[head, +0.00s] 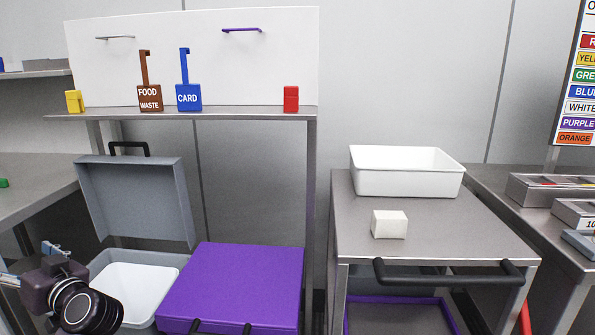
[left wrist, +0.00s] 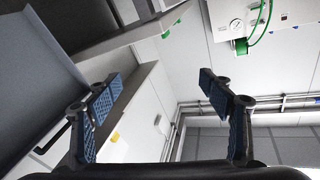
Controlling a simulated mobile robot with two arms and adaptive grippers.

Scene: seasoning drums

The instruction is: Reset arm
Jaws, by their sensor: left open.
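My left gripper (left wrist: 160,90) is open in the left wrist view, with its two blue-padded fingers wide apart and nothing between them. In the head view, my left wrist and arm are at the lower left, in front of the open grey case (head: 137,200). A white liner (head: 140,290) shows inside that case, partly hidden by my arm. A finger of the left gripper (head: 50,248) points up there. My right gripper is in neither view.
A closed purple case (head: 235,280) lies beside the grey one. A shelf (head: 225,114) above bears brown, blue, yellow and red blocks. At right, a cart (head: 445,225) with a black handle (head: 450,276) carries a white tub (head: 405,180) and a white block (head: 389,224).

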